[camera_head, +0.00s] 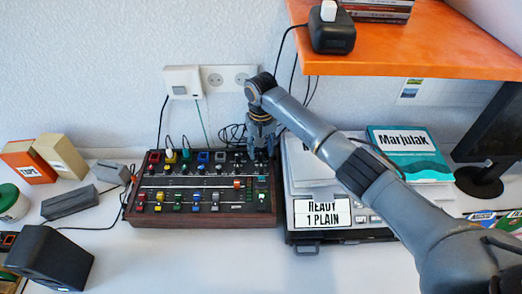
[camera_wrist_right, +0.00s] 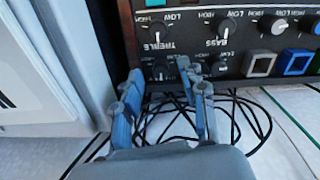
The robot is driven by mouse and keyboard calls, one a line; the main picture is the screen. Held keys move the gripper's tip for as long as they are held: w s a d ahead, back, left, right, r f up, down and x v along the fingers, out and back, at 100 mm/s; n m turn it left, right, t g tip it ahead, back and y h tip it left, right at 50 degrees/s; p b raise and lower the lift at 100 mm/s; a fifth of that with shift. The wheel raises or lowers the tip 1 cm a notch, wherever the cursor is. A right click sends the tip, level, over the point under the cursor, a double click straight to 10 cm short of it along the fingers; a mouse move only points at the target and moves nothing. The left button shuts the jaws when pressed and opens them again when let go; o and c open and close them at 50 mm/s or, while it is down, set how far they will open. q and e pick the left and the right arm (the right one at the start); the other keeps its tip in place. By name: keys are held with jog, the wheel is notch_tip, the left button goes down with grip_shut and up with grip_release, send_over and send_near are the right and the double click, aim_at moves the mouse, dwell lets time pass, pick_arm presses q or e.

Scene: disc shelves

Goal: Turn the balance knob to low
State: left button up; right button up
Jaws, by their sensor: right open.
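The mixer panel (camera_head: 205,208) is a dark box with wooden sides, colored knobs and sliders, on the white desk against the wall. My right gripper (camera_head: 262,150) is over its back right corner, pointing down. In the right wrist view the panel shows upside down, and my right gripper (camera_wrist_right: 163,78) is open, with a small dark knob (camera_wrist_right: 160,71) seen between its fingers. A treble knob (camera_wrist_right: 158,31) and a bass knob (camera_wrist_right: 228,27) sit in the adjacent row. No balance label can be read. My left gripper is not in view.
A grey device (camera_head: 365,218) with a "READY 1 PLAIN" display stands close on the panel's right. Black cables (camera_wrist_right: 170,112) lie behind the panel. An orange shelf (camera_head: 430,50) overhangs at upper right. Small boxes (camera_head: 62,155) stand at left.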

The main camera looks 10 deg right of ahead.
jog(key=shift+f, duration=0.6)
grip_shut()
jog(key=shift+r+n+p, duration=0.3)
jog(key=shift+n+p, duration=0.6)
jog(key=shift+p, duration=0.15)
jog(key=shift+f+n+p, duration=0.1)
jog(key=shift+n+p, duration=0.4)
jog(key=shift+n, duration=0.4)
jog(key=shift+f+n, duration=0.15)
jog(key=shift+n, duration=0.45)
grip_release()
